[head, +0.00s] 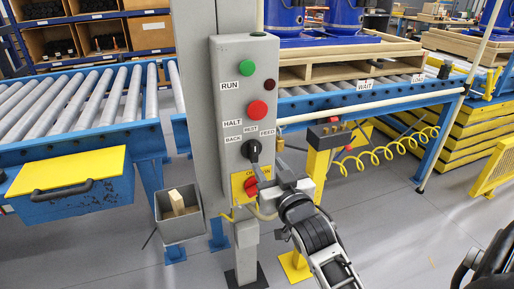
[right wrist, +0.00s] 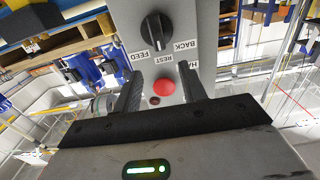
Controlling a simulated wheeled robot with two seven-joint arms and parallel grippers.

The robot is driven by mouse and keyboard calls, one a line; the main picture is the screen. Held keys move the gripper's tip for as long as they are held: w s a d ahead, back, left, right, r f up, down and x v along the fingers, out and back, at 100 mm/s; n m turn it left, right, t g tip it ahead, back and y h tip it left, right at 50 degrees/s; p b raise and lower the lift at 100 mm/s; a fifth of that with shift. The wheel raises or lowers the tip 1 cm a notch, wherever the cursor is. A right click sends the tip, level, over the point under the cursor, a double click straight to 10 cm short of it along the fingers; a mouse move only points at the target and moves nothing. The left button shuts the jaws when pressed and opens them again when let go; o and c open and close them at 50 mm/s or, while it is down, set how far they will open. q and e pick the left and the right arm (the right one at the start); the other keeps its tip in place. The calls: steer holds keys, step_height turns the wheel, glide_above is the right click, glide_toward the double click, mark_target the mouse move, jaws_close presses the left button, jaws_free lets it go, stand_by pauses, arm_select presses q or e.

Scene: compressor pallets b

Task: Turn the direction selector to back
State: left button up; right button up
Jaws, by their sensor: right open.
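The direction selector (head: 252,149) is a black knob on the grey control box (head: 229,65), below the labels BACK, REST and FEED. In the right wrist view the knob (right wrist: 157,32) shows upside down, with its ridge roughly in line with REST, FEED on the left and BACK on the right. My right gripper (head: 267,181) is just below and in front of the knob in the head view. Its jaws (right wrist: 161,82) are open and empty, apart from the knob. Whether they touch the box cannot be told.
Above the selector are the red HALT button (head: 257,110) and green RUN button (head: 247,68). A red switch on a yellow plate (head: 238,184) sits below, partly behind my gripper. A grey bin (head: 178,226) hangs left of the post. Roller conveyors (head: 75,102) stand behind.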

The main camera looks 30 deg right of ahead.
mark_target(255, 147)
steer(key=x, duration=0.8)
steer(key=shift+w, duration=0.4)
jaws_close()
